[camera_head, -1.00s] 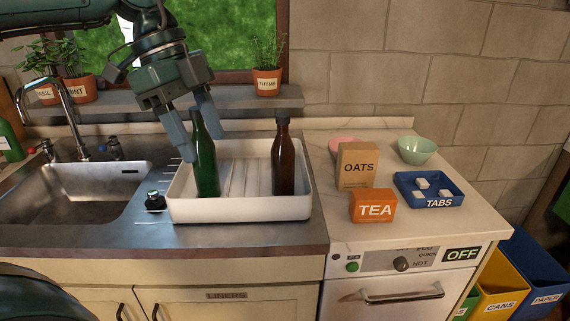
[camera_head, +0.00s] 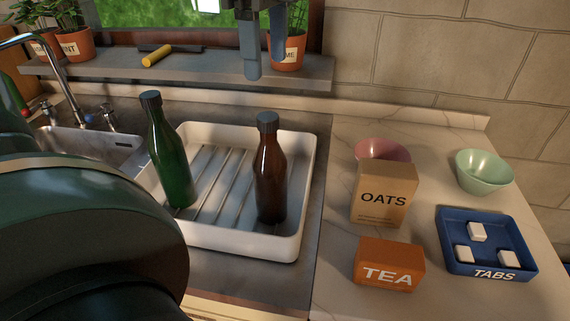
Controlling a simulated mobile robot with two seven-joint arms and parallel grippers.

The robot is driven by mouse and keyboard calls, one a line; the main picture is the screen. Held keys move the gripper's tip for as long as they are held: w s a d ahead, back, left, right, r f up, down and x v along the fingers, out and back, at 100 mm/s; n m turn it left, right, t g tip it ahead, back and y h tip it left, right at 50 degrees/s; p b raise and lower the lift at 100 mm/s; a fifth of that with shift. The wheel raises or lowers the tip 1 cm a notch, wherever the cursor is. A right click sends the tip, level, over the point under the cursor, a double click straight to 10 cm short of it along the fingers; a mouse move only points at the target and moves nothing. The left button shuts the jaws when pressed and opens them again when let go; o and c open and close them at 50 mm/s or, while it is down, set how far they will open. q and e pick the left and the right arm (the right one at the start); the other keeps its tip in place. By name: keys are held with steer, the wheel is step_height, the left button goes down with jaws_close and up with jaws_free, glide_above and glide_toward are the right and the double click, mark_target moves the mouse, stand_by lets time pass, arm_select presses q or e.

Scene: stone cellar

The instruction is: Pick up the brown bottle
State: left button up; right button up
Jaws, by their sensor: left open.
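The brown bottle (camera_head: 270,178) stands upright in the right part of the white ribbed tray (camera_head: 245,240), its dark cap on top. A green bottle (camera_head: 171,158) stands in the left part of the same tray, apart from it. My left gripper (camera_head: 266,66) hangs at the top of the head view, fingers pointing down, open and empty. Its fingertips appear above the brown bottle's cap in the picture and apart from it. The rest of that gripper is cut off by the top edge. My right gripper is not in view.
An OATS box (camera_head: 384,196), a TEA box (camera_head: 389,264), a pink bowl (camera_head: 383,149), a green bowl (camera_head: 484,172) and a blue TABS tray (camera_head: 487,243) stand to the right. A thyme pot (camera_head: 291,52) sits behind my left gripper. My own dark body part covers the lower left.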

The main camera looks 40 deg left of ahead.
mark_target(267, 116)
arm_select(q)
steer(key=f, duration=0.6)
steer(key=shift+s, duration=0.3)
steer(key=shift+d+f+p, duration=0.15)
steer(key=shift+f+p, duration=0.3)
steer(key=shift+f, duration=2.6)
steer(key=shift+c, duration=0.4)
jaws_close()
